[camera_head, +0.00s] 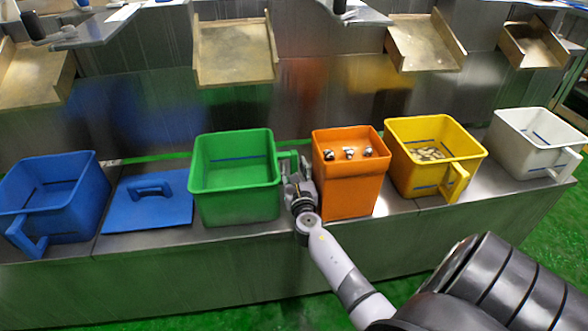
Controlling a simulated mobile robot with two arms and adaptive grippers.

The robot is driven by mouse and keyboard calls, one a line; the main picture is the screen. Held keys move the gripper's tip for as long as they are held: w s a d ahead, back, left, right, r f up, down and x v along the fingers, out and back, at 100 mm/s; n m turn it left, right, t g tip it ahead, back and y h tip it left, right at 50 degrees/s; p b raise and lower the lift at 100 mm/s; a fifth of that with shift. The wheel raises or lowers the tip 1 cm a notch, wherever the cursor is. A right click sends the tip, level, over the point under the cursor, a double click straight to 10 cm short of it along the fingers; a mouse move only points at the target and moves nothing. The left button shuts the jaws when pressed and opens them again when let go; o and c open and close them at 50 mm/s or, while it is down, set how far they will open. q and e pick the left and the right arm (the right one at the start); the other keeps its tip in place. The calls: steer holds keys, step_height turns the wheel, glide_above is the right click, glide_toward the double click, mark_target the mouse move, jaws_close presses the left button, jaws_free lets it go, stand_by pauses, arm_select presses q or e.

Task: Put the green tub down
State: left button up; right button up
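The green tub (236,200) stands upright on the steel ledge, between a blue lid and the orange tub. It looks empty, with a dark blue line across its inner back wall. Its green handle sticks out on its right side. My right gripper (293,172) is at that handle, in the gap between the green and orange tubs. Its fingers overlap the handle, but I cannot tell whether they are closed on it. My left gripper is not in view.
The orange tub (349,190) with several small metal parts stands close to the right of my gripper. A yellow tub (425,179) with pieces inside and a white tub (522,157) stand farther right. The blue lid (148,211) and blue tub (62,216) are left. Metal chutes hang behind.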

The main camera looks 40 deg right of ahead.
steer(key=p+v, duration=0.1)
steer(key=v, duration=0.4)
steer(key=shift+s+a, duration=0.2)
steer(key=shift+s, duration=0.1)
steer(key=v, duration=0.5)
steer(key=shift+s, duration=0.25)
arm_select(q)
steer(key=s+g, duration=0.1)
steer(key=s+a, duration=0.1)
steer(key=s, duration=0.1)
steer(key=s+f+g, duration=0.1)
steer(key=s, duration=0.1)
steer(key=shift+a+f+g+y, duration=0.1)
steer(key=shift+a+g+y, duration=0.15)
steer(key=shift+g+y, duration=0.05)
arm_select(e)
steer(key=shift+s+a, duration=0.3)
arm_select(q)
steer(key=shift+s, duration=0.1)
arm_select(e)
steer(key=shift+s, duration=0.1)
